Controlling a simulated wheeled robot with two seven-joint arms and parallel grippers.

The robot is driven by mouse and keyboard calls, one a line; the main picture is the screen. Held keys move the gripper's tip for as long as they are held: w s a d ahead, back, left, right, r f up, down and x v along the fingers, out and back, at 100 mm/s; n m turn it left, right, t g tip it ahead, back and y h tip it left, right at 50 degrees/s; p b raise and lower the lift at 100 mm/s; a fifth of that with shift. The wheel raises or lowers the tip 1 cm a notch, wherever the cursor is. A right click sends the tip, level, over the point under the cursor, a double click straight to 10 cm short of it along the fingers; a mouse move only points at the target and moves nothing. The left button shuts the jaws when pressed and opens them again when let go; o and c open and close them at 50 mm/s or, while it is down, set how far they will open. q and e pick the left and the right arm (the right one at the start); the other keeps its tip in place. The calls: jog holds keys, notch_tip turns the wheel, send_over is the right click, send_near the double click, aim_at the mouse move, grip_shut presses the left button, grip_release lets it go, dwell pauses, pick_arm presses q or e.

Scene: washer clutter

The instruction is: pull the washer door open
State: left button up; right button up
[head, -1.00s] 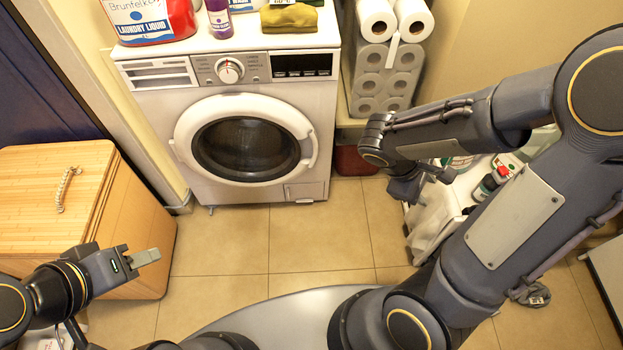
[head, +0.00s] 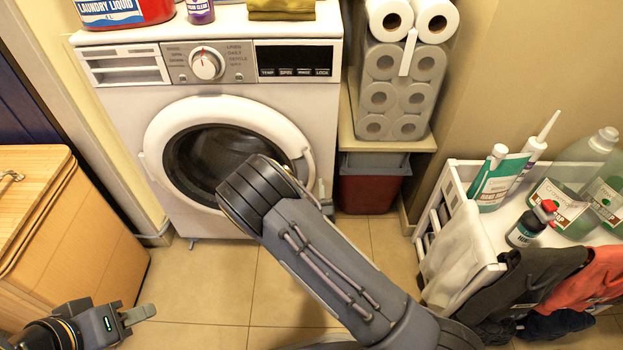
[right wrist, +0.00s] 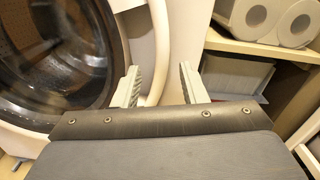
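The white washer (head: 120,108) stands at the back. Its round door (head: 165,130) has a white ring around dark glass and looks shut. My right arm reaches across the door's lower right part in the head view and hides some of the glass and ring. In the right wrist view, my right gripper (right wrist: 160,88) is open, its two fingers apart at the right side of the door ring (right wrist: 114,55). The curved white handle (right wrist: 161,55) runs down toward the space between the fingers; I cannot tell whether they touch it. My left gripper (head: 137,315) is low at the left, away from the washer.
A wooden hamper (head: 75,235) stands left of the washer. Right of it are a shelf with paper rolls (head: 395,95) and a red-grey bin (head: 371,185). A white cart (head: 462,180) with bottles and hanging clothes stands at the right. Floor before the washer is bare.

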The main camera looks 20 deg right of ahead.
aim_at(311, 173)
jog(key=b+x, duration=0.1)
jog(key=x, duration=0.4)
jog(key=shift+w+d, duration=0.1)
grip_shut()
